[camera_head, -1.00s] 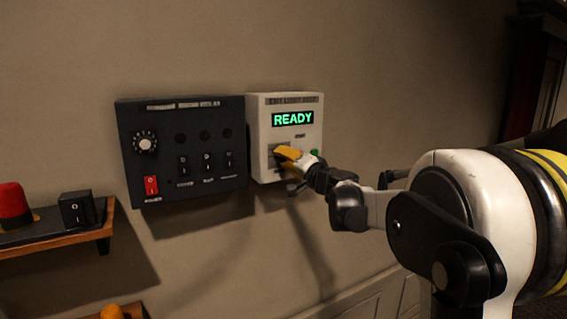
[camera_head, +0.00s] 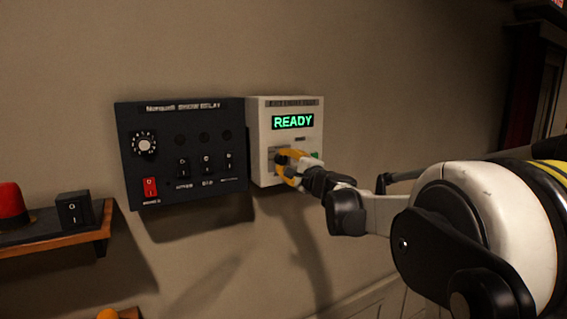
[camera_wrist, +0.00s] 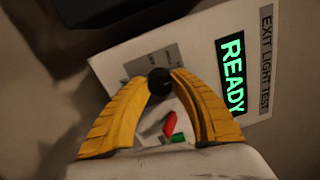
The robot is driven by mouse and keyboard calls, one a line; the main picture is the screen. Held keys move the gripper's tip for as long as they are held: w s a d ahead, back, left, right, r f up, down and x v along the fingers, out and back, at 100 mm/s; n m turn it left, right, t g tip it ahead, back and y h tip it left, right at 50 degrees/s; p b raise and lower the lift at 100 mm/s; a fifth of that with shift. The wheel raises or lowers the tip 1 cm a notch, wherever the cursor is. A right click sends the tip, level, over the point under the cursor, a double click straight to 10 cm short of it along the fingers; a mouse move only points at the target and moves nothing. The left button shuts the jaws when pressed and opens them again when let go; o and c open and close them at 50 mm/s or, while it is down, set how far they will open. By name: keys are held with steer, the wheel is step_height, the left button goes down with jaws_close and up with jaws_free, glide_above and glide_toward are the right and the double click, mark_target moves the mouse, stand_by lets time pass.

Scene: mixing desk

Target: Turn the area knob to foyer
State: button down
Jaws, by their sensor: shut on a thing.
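A white wall box labelled "EXIT LIGHT TEST" (camera_wrist: 110,62) has a green READY display (camera_head: 293,122), which also shows in the wrist view (camera_wrist: 232,73). My gripper (camera_head: 284,160) is at the lower left of this box's front. In the wrist view its yellow fingertips (camera_wrist: 160,82) are shut on a small round black knob (camera_wrist: 159,85) that stands on a grey plate (camera_wrist: 152,60). The knob's pointer and the lettering around it are hidden or too small to read.
A black panel (camera_head: 182,190) to the left carries a white-marked dial (camera_head: 144,145), several black switches and a red rocker switch (camera_head: 150,187). A red piece (camera_wrist: 170,124) and a green button (camera_wrist: 178,138) sit near my fingers.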

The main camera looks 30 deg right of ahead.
stand_by(0.3)
steer(key=c, duration=1)
jaws_free()
steer(key=shift+c, duration=0.2)
steer(key=s, duration=1.2)
steer(key=shift+d+f, duration=0.15)
steer(key=shift+f, duration=0.25)
